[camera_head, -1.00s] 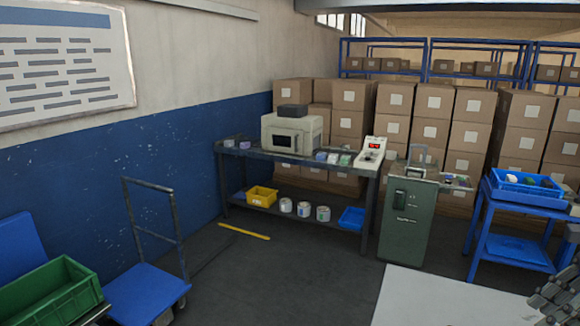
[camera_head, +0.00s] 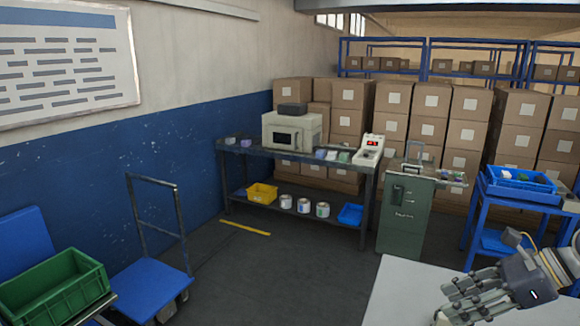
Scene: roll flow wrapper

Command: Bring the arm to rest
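My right gripper (camera_head: 468,297) shows at the lower right, with its forearm coming in from the right edge. Its jointed grey fingers point left, spread apart over the pale table top (camera_head: 400,288). I see nothing held between them. The lowest fingertips are close to the bottom edge of the picture. My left gripper is not in view.
A blue platform trolley (camera_head: 150,288) and a green crate (camera_head: 55,285) stand at the left. A dark workbench (camera_head: 340,168), a green cabinet (camera_head: 404,220) and a blue stand (camera_head: 478,232) are behind. The floor between is clear.

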